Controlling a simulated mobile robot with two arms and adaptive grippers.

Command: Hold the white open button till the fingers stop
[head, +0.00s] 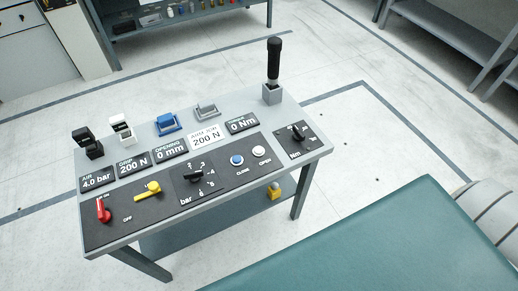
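The white open button (258,152) is a small round button on the dark front panel of the grey control table (285,108). The label OPEN stands just below it. A blue close button (236,160) sits to its left. The display marked OPENING (170,150) reads 0 mm. The display marked GRIP (133,163) reads 200 N. The fingers are not in view. Neither of my grippers is in view, and nothing touches the white button.
A black upright lever (273,60) rises at the table's back right. A red handle (102,210), a yellow handle (148,190) and a black bar knob (194,176) are left of the buttons. A teal surface (400,245) fills the lower right. Floor shows around the table.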

